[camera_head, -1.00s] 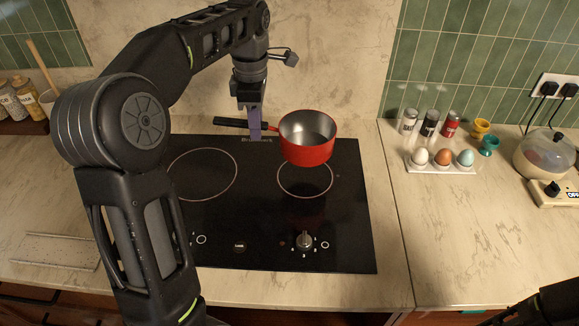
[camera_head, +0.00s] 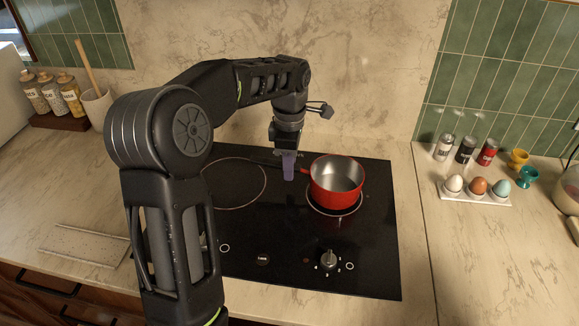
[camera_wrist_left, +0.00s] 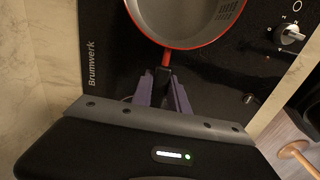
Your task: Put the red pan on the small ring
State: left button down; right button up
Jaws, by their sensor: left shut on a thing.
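The red pan (camera_head: 337,190) is upright over the small ring (camera_head: 334,214) on the right side of the black cooktop (camera_head: 280,250). The ring's front edge shows just below the pan's base. The pan looks on or barely above the glass; I cannot tell if it touches. My left gripper (camera_head: 289,172) is shut on the pan's handle, left of the bowl. In the left wrist view, the purple fingers (camera_wrist_left: 162,90) close around the handle, and part of the pan's red rim (camera_wrist_left: 172,46) shows at the top. My right gripper is not in view.
The large ring (camera_head: 233,208) on the left is empty, partly behind my arm. A knob (camera_head: 328,259) stands at the cooktop's front. An egg holder (camera_head: 476,200) and shakers (camera_head: 465,150) stand to the right. Jars (camera_head: 52,94) and a utensil crock (camera_head: 97,106) stand at the back left.

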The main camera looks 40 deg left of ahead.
pick_arm(q)
jog(key=shift+f, duration=0.4)
jog(key=c, duration=1.3)
grip_release()
jog(key=shift+r, duration=0.65)
notch_tip(320, 180, up, 5)
jog(key=shift+f+b, duration=0.2)
jog(key=shift+b, duration=0.1)
notch_tip(320, 180, up, 6)
jog(key=p, duration=0.4)
jog(key=shift+r, duration=0.2)
jog(key=shift+f, duration=0.1)
